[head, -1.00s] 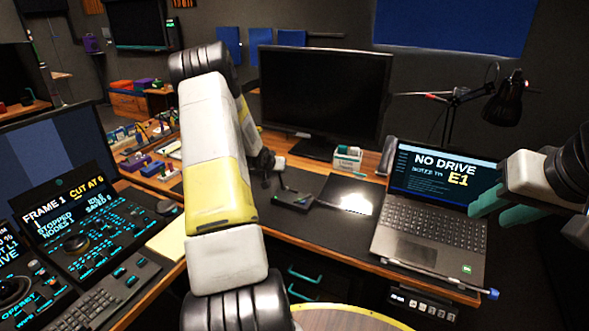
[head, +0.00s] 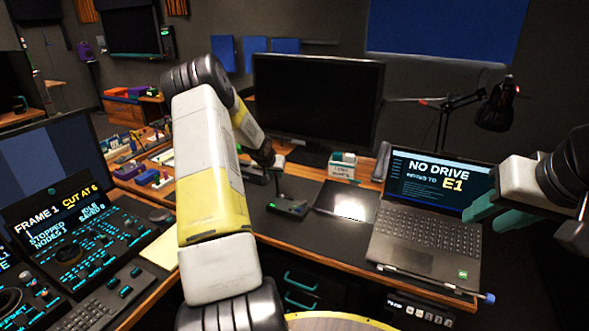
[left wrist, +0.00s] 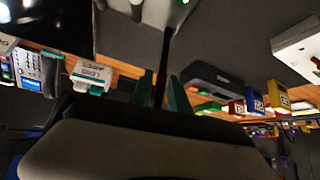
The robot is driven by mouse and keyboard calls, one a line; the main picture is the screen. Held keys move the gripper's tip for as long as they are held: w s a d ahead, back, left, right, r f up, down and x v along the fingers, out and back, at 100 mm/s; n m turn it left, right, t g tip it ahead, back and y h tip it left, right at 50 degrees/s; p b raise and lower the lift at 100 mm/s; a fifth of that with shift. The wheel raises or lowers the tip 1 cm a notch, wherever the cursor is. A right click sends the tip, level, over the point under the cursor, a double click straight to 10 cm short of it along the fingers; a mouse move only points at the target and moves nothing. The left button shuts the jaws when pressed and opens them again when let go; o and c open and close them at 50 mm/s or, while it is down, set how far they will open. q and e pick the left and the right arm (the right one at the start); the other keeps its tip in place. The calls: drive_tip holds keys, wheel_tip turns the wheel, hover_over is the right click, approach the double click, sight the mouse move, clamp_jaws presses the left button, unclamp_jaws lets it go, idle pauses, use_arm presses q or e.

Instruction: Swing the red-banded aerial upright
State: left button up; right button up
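In the head view a small dark device (head: 288,207) with a faint green mark lies on the desk mat. A thin dark rod rises from it towards my left gripper (head: 272,168), whose fingers are mostly hidden by my arm. In the left wrist view a dark rod (left wrist: 164,55) runs between the teal fingers of my left gripper (left wrist: 160,84), up to a body at the top edge. I cannot tell whether the fingers touch it. No red band is discernible on it. My right gripper (head: 492,207) is open and empty in front of the laptop.
A dark monitor (head: 318,100) stands behind the device. A laptop (head: 428,215) is to the right and a labelled box (head: 342,166) behind. A control console (head: 85,240) is at left. The mat's front part is bare.

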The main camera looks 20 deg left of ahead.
use_arm(q)
drive_tip(key=shift+o, duration=0.5)
drive_tip(key=shift+s+r, duration=0.15)
drive_tip(key=shift+r, duration=0.05)
drive_tip(key=v, duration=0.7)
drive_tip(key=shift+s+d, duration=0.1)
drive_tip(key=s+d+r+m+g, duration=0.1)
drive_tip(key=s+d+r, duration=1.4)
drive_tip(key=r, duration=0.3)
drive_tip(key=s+d+r+h, duration=0.1)
drive_tip(key=s+d, duration=0.3)
drive_tip(key=s, duration=0.3)
drive_tip(key=s+d+r+h, duration=0.1)
drive_tip(key=s+d, duration=0.2)
drive_tip(key=s, duration=0.5)
drive_tip(key=s+d+r+m, duration=0.1)
drive_tip(key=s+d, duration=0.3)
drive_tip(key=s, duration=0.3)
drive_tip(key=shift+s+d+r+g+h, duration=0.15)
drive_tip(key=shift+s+d+g+h, duration=0.05)
drive_tip(key=shift+d+g+h, duration=0.2)
